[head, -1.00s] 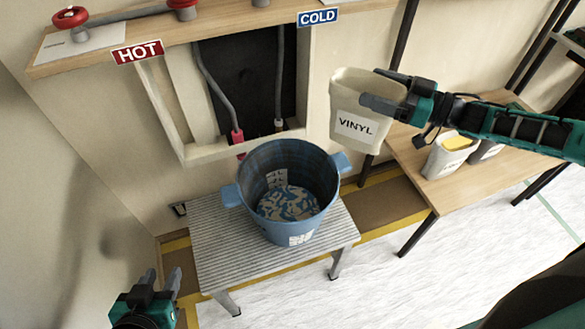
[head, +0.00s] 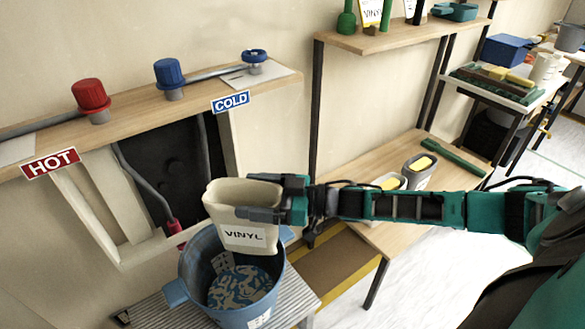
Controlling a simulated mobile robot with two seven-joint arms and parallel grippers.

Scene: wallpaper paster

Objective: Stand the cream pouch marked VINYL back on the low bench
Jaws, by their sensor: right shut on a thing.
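The cream pouch marked VINYL (head: 245,222) is upright in the head view, label facing me. My right gripper (head: 272,203) is shut on its upper part, one finger across the front. In the picture the pouch overlaps the back rim of the blue bucket (head: 190,268); its exact height above the bucket I cannot tell. The low bench is probably the wooden one (head: 395,237) at right, with two pouches on it; its left end is partly hidden by my right arm. My left gripper is out of view.
The blue bucket stands on a ribbed grey stool (head: 295,292) and holds blue and pale scraps. A white pouch (head: 392,181) and a grey pouch (head: 418,171) with yellow contents stand on the wooden bench, beside a green tool (head: 453,157). Shelves rise behind it.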

